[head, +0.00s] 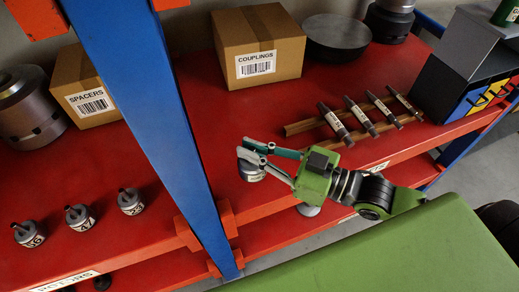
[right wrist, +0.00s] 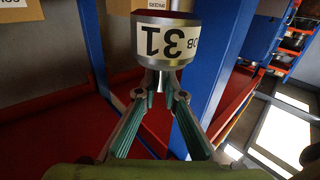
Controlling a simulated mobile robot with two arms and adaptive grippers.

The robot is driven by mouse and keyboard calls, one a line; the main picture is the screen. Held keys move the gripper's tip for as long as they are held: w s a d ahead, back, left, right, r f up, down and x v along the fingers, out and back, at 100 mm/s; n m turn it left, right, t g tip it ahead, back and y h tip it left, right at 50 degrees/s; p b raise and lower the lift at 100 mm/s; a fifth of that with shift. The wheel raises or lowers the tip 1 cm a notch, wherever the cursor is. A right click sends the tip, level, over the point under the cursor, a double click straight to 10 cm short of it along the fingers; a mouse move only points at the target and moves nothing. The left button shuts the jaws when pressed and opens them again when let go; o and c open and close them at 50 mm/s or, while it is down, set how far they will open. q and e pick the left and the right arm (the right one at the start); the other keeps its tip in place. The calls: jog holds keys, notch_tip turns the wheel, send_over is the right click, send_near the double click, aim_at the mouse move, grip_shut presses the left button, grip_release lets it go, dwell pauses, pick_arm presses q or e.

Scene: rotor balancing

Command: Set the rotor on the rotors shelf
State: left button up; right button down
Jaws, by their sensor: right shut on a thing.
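My right gripper (head: 248,149) is shut on the rotor (head: 250,171), a grey metal cylinder hanging below the fingertips. In the right wrist view the rotor (right wrist: 167,38) carries a white label reading 31, upside down, and the fingers (right wrist: 160,85) close at its narrow stem. The rotor is in the air near the red shelf's front, just right of the blue post. The rotors shelf (head: 125,260) is the red surface left of the post, its front label partly cut off. Several similar labelled rotors stand there in a row, among them one nearest the post (head: 131,201). My left gripper is out of view.
The blue post (head: 140,95) stands between the held rotor and the rotors row. A SPACERS box (head: 92,97), a COUPLINGS box (head: 257,45) and a dark disc (head: 336,35) stand behind. Several labelled shafts lie on wooden rails (head: 300,126). Red surface between row and post is bare.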

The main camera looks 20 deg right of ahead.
jog(key=w+a+r+n+g+y, duration=0.2)
jog(key=a+n+g+y, duration=0.3)
jog(key=n+g, duration=0.3)
jog(key=shift+w+a+r+g, duration=0.35)
jog(key=shift+w+a+g, duration=0.45)
jog(key=shift+g, duration=1)
jog(key=shift+s, duration=0.1)
